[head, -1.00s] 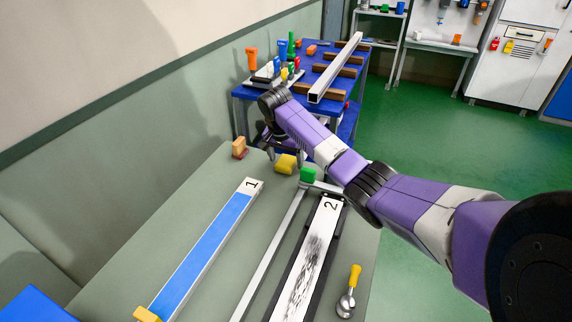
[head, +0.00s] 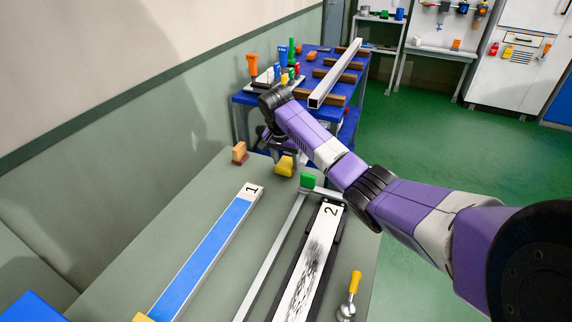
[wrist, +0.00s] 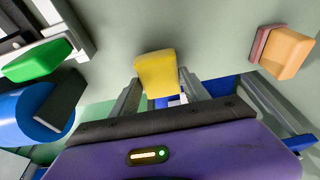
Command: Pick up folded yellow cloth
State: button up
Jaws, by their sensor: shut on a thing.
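The folded yellow cloth (head: 285,165) is at the far end of the grey-green table, directly under my wrist. In the wrist view the yellow cloth (wrist: 157,74) sits at the middle, between the tips of the two grey fingers. My gripper (wrist: 159,88) is shut on it. In the head view my gripper (head: 283,153) is partly hidden behind the wrist. I cannot tell whether the cloth still touches the table.
A wooden-backed block (head: 240,153) stands left of the cloth, and a green block (head: 308,180) stands to the right. Profile 1 (head: 212,245) and profile 2 (head: 312,260) lie nearer. A blue table (head: 243,98) with tools and a long bar stands behind.

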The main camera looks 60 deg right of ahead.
notch_tip(320, 180, up, 14)
notch_tip(320, 180, up, 5)
jog(key=p, duration=0.5)
send_over(286, 163)
jog(key=shift+f, duration=0.2)
